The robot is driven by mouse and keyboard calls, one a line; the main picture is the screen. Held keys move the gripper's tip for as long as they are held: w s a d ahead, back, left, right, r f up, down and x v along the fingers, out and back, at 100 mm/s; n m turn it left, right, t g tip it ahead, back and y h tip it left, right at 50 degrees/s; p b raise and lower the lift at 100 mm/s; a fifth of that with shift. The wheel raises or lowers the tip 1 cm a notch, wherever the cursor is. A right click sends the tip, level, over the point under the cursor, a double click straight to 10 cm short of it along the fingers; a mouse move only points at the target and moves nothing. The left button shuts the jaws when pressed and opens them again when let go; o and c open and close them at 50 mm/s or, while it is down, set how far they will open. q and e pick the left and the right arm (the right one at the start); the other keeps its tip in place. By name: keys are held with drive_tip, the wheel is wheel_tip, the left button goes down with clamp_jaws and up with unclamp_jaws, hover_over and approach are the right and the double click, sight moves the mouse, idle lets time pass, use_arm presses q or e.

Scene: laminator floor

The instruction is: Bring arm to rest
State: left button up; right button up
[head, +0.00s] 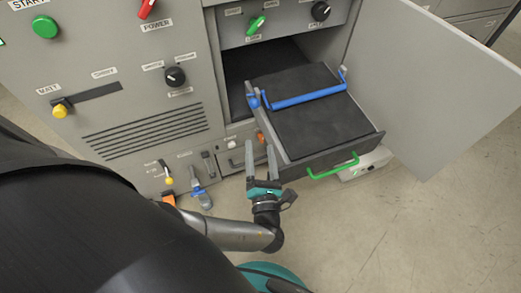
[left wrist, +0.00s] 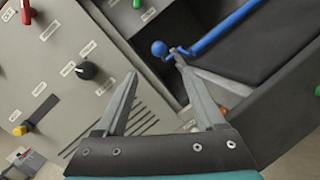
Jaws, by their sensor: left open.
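My left gripper (head: 260,162) is open, with its two grey fingers apart and nothing between them. In the head view it is in front of the machine, just left of the pulled-out drawer (head: 327,162). In the left wrist view the gripper (left wrist: 155,95) points at the machine front, and its right finger overlaps the drawer area near the blue knob (left wrist: 159,48). Whether that finger touches anything I cannot tell. My left arm comes in from the left. My right gripper is in neither view.
The drawer has a blue bar (head: 305,97) on top and a green handle (head: 333,166) in front. A grey door (head: 433,75) stands open at right. The control panel (head: 110,60) carries knobs and levers. The floor (head: 420,230) at lower right is clear.

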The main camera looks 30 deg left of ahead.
idle(0.3)
